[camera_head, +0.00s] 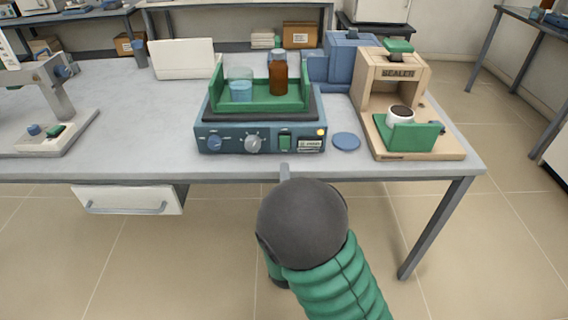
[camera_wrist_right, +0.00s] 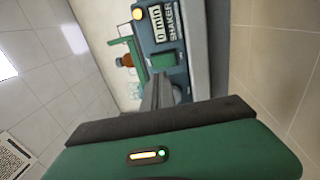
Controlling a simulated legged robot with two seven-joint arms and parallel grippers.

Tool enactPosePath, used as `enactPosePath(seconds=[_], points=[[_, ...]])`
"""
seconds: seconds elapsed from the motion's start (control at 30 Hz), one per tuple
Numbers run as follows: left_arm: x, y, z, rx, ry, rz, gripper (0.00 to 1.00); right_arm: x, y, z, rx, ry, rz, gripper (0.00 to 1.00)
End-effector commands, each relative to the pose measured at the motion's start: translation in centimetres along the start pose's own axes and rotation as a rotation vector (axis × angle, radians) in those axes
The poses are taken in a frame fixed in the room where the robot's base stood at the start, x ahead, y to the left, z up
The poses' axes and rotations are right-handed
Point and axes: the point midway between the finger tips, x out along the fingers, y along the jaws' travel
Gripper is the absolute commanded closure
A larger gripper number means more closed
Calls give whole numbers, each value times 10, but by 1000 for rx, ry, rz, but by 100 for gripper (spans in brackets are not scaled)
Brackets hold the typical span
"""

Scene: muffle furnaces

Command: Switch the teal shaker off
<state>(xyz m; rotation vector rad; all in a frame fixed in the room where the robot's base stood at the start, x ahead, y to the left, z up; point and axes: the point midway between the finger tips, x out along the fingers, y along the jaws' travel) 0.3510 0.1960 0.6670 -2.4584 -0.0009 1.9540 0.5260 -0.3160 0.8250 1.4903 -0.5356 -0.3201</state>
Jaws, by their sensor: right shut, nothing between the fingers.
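The teal shaker (camera_head: 234,139) stands near the front edge of the grey table. Its front has two knobs, a green rocker switch (camera_head: 285,141), a label and a lit amber lamp (camera_head: 321,132). My right gripper (camera_head: 284,168) is shut and empty, just in front of and below the switch. In the right wrist view, its fingers (camera_wrist_right: 158,92) point toward the switch (camera_wrist_right: 163,60); contact cannot be made out. My left gripper is out of view.
A blue disc (camera_head: 346,141) lies right of the shaker. A wooden sealer (camera_head: 367,102) with a cup and green plate stands further right. A white microscope-like stand (camera_head: 65,120) is at the left. The table between stand and shaker is clear.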

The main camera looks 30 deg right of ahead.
Motion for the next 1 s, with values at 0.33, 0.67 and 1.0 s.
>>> enactPosePath(seconds=[0.33, 0.67, 1.0], points=[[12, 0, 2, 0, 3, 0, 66, 69, 0, 1, -3, -2, 0, 100], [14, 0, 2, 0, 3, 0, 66, 83, 2, 0, -4, 0, -3, 100], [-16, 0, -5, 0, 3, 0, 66, 89, 14, 0, -4, 1, -52, 100]])
